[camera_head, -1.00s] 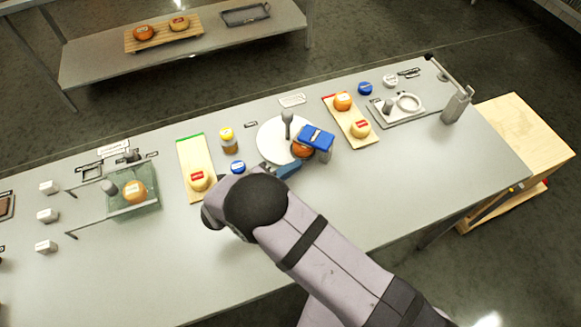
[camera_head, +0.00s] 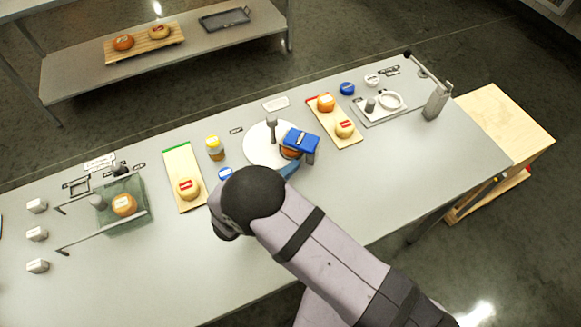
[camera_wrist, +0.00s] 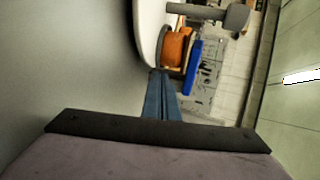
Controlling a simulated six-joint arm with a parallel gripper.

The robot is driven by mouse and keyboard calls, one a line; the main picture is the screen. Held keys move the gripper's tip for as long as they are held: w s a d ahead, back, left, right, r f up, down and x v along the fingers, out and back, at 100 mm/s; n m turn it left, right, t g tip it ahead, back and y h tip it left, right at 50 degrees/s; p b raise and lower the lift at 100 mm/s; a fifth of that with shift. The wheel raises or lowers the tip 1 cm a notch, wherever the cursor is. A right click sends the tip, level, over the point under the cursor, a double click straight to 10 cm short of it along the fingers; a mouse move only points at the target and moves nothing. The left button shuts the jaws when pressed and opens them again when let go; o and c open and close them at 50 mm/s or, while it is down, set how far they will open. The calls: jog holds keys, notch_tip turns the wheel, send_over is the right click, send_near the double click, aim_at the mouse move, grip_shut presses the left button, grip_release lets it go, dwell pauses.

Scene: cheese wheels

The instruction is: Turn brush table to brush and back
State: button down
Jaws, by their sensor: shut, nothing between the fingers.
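The brush table is a white round plate (camera_head: 256,147) on the long bench, with a grey upright handle (camera_head: 271,128) on it. An orange cheese wheel (camera_head: 290,153) sits at its right side, partly hidden under a blue brush block (camera_head: 301,139). My gripper (camera_head: 291,168) has blue fingers and is shut and empty at the near right edge of the plate, close to the cheese. In the wrist view the fingertips (camera_wrist: 158,73) lie by the rim of the plate (camera_wrist: 146,40), just short of the orange wheel (camera_wrist: 175,47). Whether they touch the rim I cannot tell.
A green-ended board (camera_head: 182,170) with a cheese stands left, and a red-ended board (camera_head: 328,115) with cheeses stands right. A yellow-lidded jar (camera_head: 215,148) and a blue round lid (camera_head: 226,174) lie close by the plate. The bench's near right part is clear.

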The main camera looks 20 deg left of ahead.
jog(key=v, duration=0.4)
jog(key=d+f+b+v, duration=0.1)
jog(key=v, duration=0.3)
jog(key=s+b+v, duration=0.1)
jog(key=v, duration=0.3)
jog(key=shift+d+f, duration=0.1)
jog(key=shift+d, duration=0.15)
jog(key=shift+s+r+b, duration=0.25)
jog(key=shift+s+b, duration=0.1)
jog(key=shift+s, duration=0.3)
jog(key=shift+s+a+r+n+t+y+p, duration=0.15)
jog(key=shift+a+n+y, duration=0.1)
jog(key=shift+n+y, duration=0.2)
jog(key=shift+s+a+f+n+t+y+p, duration=0.1)
jog(key=shift+a+n+t+y+p, duration=0.1)
jog(key=shift+n+y, duration=0.25)
jog(key=shift+w, duration=0.1)
jog(key=shift+w, duration=0.1)
jog(key=p+x, duration=0.1)
jog(key=x, duration=0.3)
jog(key=p+x, duration=0.2)
jog(key=x, duration=0.3)
jog(key=r+p+x, duration=0.1)
jog(key=p+x, duration=0.1)
jog(key=x, duration=0.2)
jog(key=shift+w+f, duration=0.15)
jog(key=shift+w, duration=0.25)
